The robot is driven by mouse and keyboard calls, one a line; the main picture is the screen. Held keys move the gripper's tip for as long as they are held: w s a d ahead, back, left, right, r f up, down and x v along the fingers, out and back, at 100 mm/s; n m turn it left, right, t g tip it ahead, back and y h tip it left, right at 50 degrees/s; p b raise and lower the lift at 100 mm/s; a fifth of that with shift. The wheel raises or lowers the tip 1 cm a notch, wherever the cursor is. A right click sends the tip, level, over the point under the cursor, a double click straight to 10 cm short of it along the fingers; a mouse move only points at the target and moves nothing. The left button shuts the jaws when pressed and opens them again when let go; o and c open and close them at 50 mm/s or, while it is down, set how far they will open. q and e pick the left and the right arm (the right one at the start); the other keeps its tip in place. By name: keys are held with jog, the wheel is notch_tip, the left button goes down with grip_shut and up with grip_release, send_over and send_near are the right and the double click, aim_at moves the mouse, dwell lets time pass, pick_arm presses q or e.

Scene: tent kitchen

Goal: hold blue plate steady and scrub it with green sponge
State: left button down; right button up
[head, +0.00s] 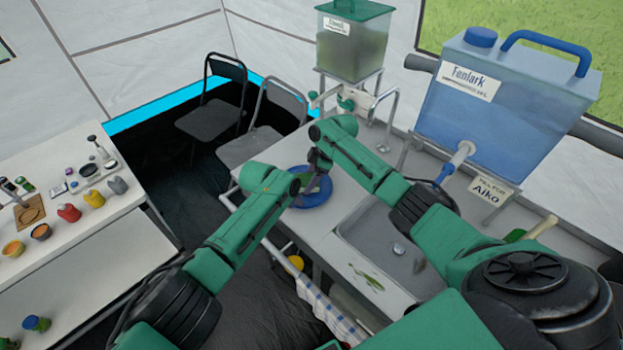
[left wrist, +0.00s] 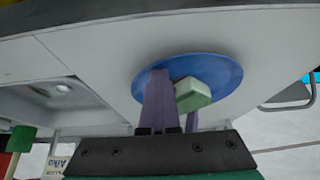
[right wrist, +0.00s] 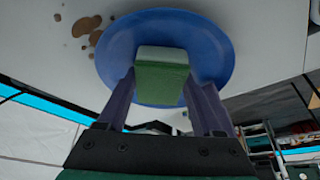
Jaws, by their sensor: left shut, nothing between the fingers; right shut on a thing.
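The blue plate (head: 318,197) lies on the white counter left of the sink; it also shows in the left wrist view (left wrist: 222,72) and the right wrist view (right wrist: 215,50). My right gripper (right wrist: 160,80) is shut on the green sponge (right wrist: 161,83), whose pale side faces the plate. The sponge also shows in the left wrist view (left wrist: 193,94), over the plate. My left gripper (left wrist: 160,80) is shut and empty, its fingertips over the plate beside the sponge. I cannot tell whether the fingertips or sponge touch the plate. In the head view my arms partly hide the plate.
The sink (head: 385,245) is right of the plate. A blue water container (head: 500,110) and a green-lidded dispenser (head: 352,50) stand behind. Brown stains (right wrist: 88,30) mark the counter near the plate. Two dark chairs (head: 215,115) stand left of the counter.

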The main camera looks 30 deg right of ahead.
aim_at(301, 183)
jog(key=shift+a+f, duration=0.15)
jog(key=shift+a, duration=0.65)
jog(key=shift+a+f, duration=0.15)
jog(key=shift+a, duration=0.6)
jog(key=shift+s, duration=0.1)
jog(key=shift+d, duration=0.1)
jog(key=shift+d+r, duration=0.2)
jog(key=shift+d, duration=0.8)
jog(key=shift+d+r, duration=0.15)
jog(key=shift+d, duration=0.8)
jog(key=shift+w+d+r, duration=0.1)
jog(key=shift+w+r, duration=0.1)
jog(key=shift+r, duration=1.4)
jog(key=shift+w+d+r, duration=0.1)
jog(key=shift+w+r, duration=0.1)
jog(key=shift+r, duration=1.35)
jog(key=shift+a, duration=0.1)
jog(key=shift+w+a+f, duration=0.15)
jog(key=shift+a, duration=1.35)
jog(key=shift+f, duration=0.25)
